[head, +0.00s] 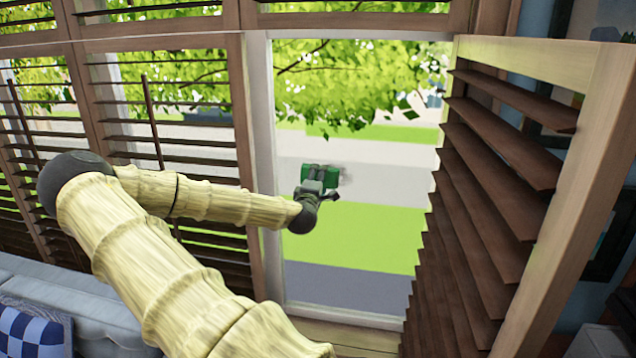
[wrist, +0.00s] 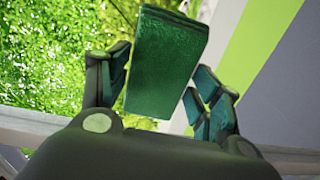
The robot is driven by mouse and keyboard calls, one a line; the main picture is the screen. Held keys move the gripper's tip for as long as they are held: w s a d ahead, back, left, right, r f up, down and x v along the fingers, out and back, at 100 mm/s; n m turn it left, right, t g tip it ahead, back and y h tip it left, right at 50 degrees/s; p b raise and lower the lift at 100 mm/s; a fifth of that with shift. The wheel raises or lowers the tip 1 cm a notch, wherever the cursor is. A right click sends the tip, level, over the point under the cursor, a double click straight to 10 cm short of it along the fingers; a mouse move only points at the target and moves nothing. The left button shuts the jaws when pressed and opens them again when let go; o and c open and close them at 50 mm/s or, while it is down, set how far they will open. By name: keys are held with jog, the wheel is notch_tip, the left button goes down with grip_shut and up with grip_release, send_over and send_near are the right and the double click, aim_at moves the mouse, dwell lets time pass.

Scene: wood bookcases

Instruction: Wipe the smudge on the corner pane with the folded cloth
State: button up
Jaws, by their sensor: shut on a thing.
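My gripper (head: 319,188) is at the middle of the open window pane (head: 370,240), at the end of my outstretched arm. It is shut on the folded cloth (head: 321,176), a dark green block. In the wrist view the folded cloth (wrist: 167,65) stands between the two fingers of my gripper (wrist: 160,95), its near end low between them. A faint grey-brown smudge (head: 346,175) shows on the pane just right of the cloth; part of it may be hidden behind the cloth. I cannot tell whether the cloth touches the glass.
A louvred shutter (head: 490,180) stands swung open to the right of the pane. Closed louvred shutters (head: 160,80) cover the windows to the left. A pale sofa (head: 95,315) with a blue checked cushion (head: 35,330) is at lower left. The pane's lower part is clear.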

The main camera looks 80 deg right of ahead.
aim_at(355, 178)
jog(key=shift+s, duration=0.1)
jog(key=shift+s+d+p, duration=0.2)
jog(key=shift+s+p, duration=0.45)
jog(key=shift+s, duration=4.75)
jog(key=shift+d, duration=0.1)
jog(key=shift+r, duration=0.1)
jog(key=shift+w, duration=0.2)
jog(key=w+b, duration=0.1)
jog(key=w, duration=0.9)
jog(key=shift+w+a, duration=0.3)
jog(key=shift+w, duration=0.05)
jog(key=a, duration=0.6)
jog(key=shift+s, duration=0.15)
